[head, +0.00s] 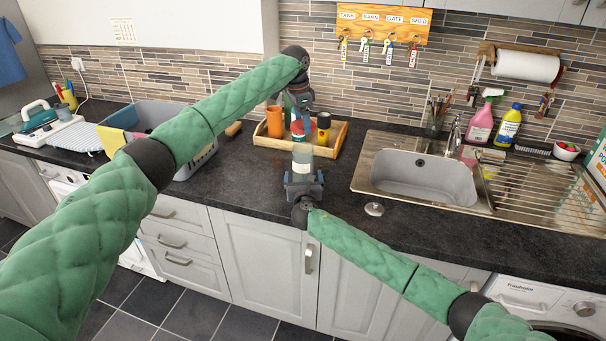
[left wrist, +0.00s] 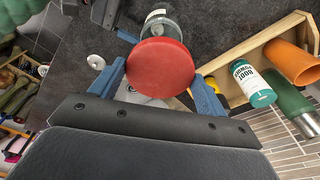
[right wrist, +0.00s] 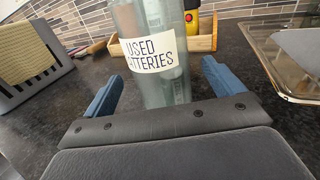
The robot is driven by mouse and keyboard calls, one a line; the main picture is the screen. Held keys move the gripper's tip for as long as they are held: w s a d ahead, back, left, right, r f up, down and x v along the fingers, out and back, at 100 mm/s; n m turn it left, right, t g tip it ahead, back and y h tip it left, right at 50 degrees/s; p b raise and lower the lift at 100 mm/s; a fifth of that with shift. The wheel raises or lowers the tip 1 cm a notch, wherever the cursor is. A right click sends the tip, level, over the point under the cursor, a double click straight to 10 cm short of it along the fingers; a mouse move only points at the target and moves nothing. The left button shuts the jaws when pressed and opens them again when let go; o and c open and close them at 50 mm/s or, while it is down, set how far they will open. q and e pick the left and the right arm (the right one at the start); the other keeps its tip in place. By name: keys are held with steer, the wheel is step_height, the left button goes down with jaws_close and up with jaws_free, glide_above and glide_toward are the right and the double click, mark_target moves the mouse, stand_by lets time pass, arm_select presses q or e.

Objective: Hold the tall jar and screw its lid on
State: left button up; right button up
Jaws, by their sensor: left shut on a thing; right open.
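The tall jar (head: 302,160) is clear glass with a "used batteries" label and stands upright near the counter's front edge. Its label shows large in the right wrist view (right wrist: 150,50). The red lid (head: 301,131) is at the jar's top; I cannot tell whether it touches the rim. My left gripper (head: 301,118) comes down from above and is shut on the lid, which shows between its fingers in the left wrist view (left wrist: 160,68). My right gripper (head: 303,184) is low at the jar's front, open, with its fingers (right wrist: 163,85) apart on either side of the jar.
A wooden tray (head: 338,143) behind the jar holds an orange cup (head: 274,122), a black-and-yellow container (head: 323,128) and a teal can (left wrist: 253,84). A grey basket (head: 205,160) is left, the sink (head: 425,180) right. A small metal disc (head: 374,209) lies on the counter.

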mark_target(303, 170)
arm_select(q)
steer(key=shift+w+f, duration=0.1)
arm_select(e)
steer(key=w, duration=0.4)
steer(key=shift+f, duration=0.1)
steer(key=shift+w, duration=0.85)
steer(key=shift+a, duration=0.1)
steer(key=shift+c, duration=0.2)
steer(key=c, duration=1.4)
arm_select(q)
steer(key=shift+f, duration=2.4)
